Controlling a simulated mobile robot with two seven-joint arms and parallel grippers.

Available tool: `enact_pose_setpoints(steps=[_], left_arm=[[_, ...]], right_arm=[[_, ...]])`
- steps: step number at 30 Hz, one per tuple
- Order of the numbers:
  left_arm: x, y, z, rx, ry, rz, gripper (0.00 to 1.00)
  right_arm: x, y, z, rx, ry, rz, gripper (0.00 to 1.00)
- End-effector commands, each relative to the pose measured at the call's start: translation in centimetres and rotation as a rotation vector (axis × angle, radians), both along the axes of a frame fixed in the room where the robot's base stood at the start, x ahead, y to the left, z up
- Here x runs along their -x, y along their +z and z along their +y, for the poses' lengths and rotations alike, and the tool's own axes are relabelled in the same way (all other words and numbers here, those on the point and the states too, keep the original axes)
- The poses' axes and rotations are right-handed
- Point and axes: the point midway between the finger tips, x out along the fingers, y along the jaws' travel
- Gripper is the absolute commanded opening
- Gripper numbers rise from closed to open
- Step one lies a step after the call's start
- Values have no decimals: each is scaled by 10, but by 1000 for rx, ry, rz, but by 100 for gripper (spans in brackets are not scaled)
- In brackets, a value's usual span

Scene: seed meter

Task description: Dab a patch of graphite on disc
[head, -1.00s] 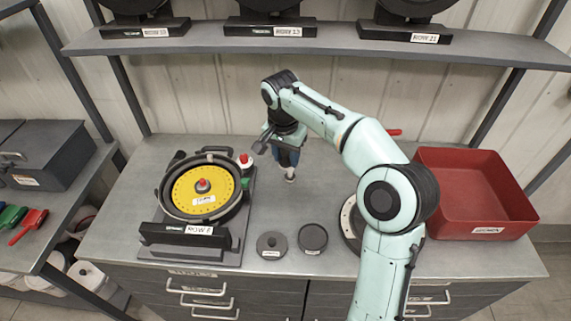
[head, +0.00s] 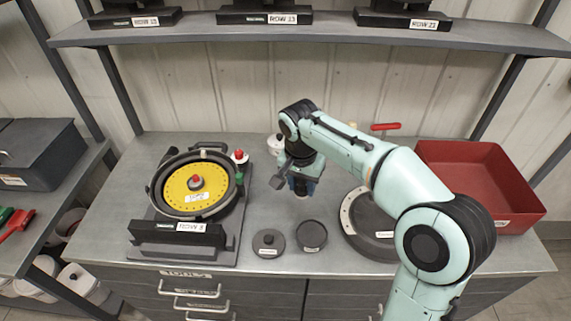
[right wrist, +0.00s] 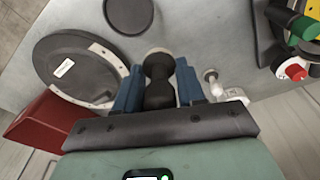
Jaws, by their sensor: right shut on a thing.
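The yellow disc (head: 180,193) sits in the round dark housing of the seed meter at the left, with a red knob at its centre. Its edge shows at the top right of the wrist view (right wrist: 316,7). My right gripper (head: 301,187) is right of the meter, above the bench. In the wrist view its blue fingers are shut on a black waisted tool with a pale end (right wrist: 158,88). A dark round pot (head: 311,235), perhaps the graphite, stands in front of the gripper, apart from the tool. A labelled dark lid-like round (head: 268,243) lies beside it. No patch shows on the disc.
A large dark round plate with a pale rim (head: 360,236) lies right of the pots, partly behind my arm. A red bin (head: 478,180) stands at the back right. A small white item (right wrist: 211,80) stands near the gripper. Bench between meter and gripper is mostly clear.

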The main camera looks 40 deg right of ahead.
Motion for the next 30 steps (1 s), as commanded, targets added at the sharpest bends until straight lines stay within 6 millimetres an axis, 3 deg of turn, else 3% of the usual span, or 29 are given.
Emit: enact_pose_setpoints(steps=[1, 3, 9, 17, 30], left_arm=[[13, -21, 0, 0, 0, 16, 43], [19, -32, 0, 0, 0, 21, 43], [25, -45, 0, -1, 0, 27, 43], [29, -56, 0, 0, 0, 31, 43], [40, -91, 0, -1, 0, 46, 43]], right_arm=[[19, -20, 1, 2, -2, 2, 9], [35, -31, 2, -2, -5, -3, 9], [58, -45, 5, -10, -10, -18, 9], [59, -58, 6, -11, -11, -19, 9], [59, -100, 6, -11, -11, -19, 9]])
